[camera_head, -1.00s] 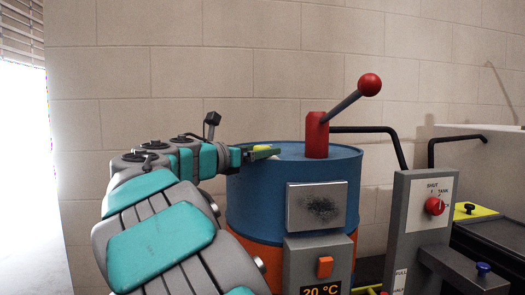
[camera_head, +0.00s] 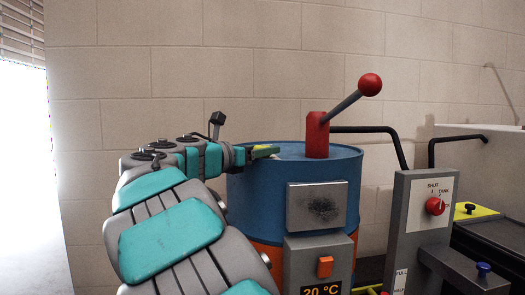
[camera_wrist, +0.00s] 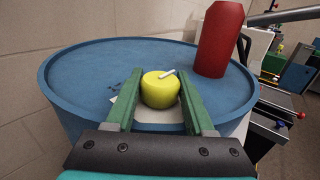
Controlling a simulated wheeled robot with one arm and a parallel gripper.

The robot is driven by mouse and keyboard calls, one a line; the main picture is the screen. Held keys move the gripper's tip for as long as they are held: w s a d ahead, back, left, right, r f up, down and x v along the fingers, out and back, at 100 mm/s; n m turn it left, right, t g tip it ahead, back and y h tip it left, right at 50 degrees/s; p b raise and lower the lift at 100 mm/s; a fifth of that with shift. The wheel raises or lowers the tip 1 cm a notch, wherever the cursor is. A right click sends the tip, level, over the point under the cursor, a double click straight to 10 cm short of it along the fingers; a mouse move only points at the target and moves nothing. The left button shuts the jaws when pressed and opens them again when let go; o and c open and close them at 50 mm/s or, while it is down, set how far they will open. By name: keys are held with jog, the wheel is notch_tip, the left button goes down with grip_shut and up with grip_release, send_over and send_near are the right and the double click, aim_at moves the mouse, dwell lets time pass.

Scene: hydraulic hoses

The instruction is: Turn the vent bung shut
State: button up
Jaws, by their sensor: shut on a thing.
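The vent bung (camera_wrist: 160,90) is a yellow round knob with a white mark on its top. It stands on the lid of the blue drum (camera_wrist: 80,75), near the lid's edge. My gripper (camera_wrist: 158,80) has its green fingers on either side of the bung and is shut on it. In the head view my gripper (camera_head: 264,151) reaches over the left side of the drum (camera_head: 260,200) from the left, and only a bit of yellow shows there. A pale patch on the lid beneath the bung is partly hidden.
A red pump post (camera_head: 317,135) with a red-knobbed lever stands on the lid, right of my gripper. A grey panel with a red selector knob (camera_head: 435,206) stands to the right. A control box with an orange switch (camera_head: 325,266) is in front of the drum. A block wall is behind.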

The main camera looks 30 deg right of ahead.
grip_shut()
jog(key=shift+s+d+r+n+t+p, duration=0.1)
jog(key=shift+n+t+p, duration=0.25)
jog(key=shift+p, duration=0.2)
jog(key=shift+r+t+y, duration=0.1)
jog(key=shift+t+y, duration=0.25)
jog(key=shift+y, duration=0.05)
jog(key=n+t+y, duration=0.4)
jog(key=n+t, duration=0.1)
jog(key=shift+f+t+p, duration=0.2)
jog(key=shift+t+p, duration=0.1)
jog(key=shift+p, duration=0.1)
jog(key=shift+n+t+y, duration=0.5)
jog(key=shift+n+y, duration=0.05)
jog(key=shift+y, duration=0.45)
jog(key=shift+n+t+y, duration=0.3)
jog(key=shift+y, duration=0.1)
